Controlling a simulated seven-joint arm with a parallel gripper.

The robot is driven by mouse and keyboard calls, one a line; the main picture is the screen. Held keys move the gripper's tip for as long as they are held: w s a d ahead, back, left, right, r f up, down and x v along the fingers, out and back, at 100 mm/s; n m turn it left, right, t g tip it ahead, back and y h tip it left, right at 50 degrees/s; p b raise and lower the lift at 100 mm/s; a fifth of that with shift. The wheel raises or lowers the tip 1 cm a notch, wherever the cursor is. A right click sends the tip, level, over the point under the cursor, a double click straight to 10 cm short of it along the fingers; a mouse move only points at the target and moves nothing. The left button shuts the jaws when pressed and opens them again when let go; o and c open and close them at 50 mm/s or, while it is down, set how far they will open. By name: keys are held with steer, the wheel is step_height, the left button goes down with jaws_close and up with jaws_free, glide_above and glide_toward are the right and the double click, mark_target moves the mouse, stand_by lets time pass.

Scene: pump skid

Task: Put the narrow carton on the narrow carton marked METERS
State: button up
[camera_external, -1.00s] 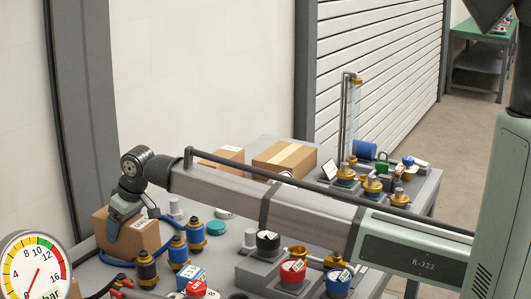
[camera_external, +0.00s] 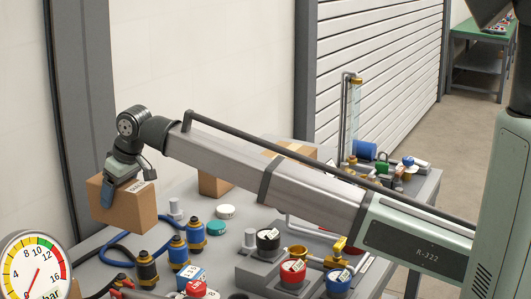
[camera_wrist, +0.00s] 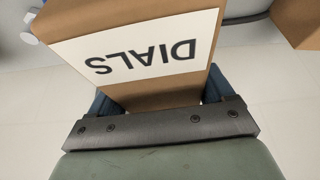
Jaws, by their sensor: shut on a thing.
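My gripper (camera_external: 110,190) is shut on a brown carton (camera_external: 130,207), held above the left end of the bench and slightly tilted. In the wrist view this carton (camera_wrist: 185,82) has a white label reading DIALS, upside down. Another brown carton (camera_external: 213,185) stands on the bench to the right, partly hidden behind my arm. A wider brown carton with a pale tape strip (camera_external: 300,149) stands further back, mostly hidden by my arm. I cannot read METERS on any carton. Part of another carton (camera_wrist: 299,22) shows at the wrist view's upper right.
Blue and black fittings (camera_external: 178,250), a dark hose, and white (camera_external: 225,211) and teal (camera_external: 215,228) caps lie below and right of the held carton. A pressure gauge (camera_external: 37,267) is in the left foreground. A wall stands behind the bench.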

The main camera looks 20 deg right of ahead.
steer(key=shift+r, duration=0.45)
steer(key=w+d+r+m+t+h, duration=0.15)
steer(key=w+d+r, duration=0.35)
steer(key=w+d, duration=1.15)
steer(key=w+d+r+m, duration=0.3)
steer(key=w+d+r, duration=0.3)
steer(key=w+d, duration=1.1)
steer(key=shift+w+a+f+n+g+y, duration=0.15)
steer(key=shift+a+f+n, duration=0.35)
steer(key=shift+f, duration=1.2)
steer(key=shift+a+f+n+g+y, duration=0.25)
steer(key=shift+f+n, duration=0.35)
steer(key=shift+f, duration=1.1)
steer(key=shift+w+a+f+n+g+y, duration=0.15)
steer(key=shift+a+f+n, duration=0.35)
steer(key=shift+f, duration=1.2)
steer(key=shift+d+f, duration=0.1)
steer(key=shift+f, duration=0.05)
steer(key=o, duration=1.2)
steer(key=shift+o, duration=0.2)
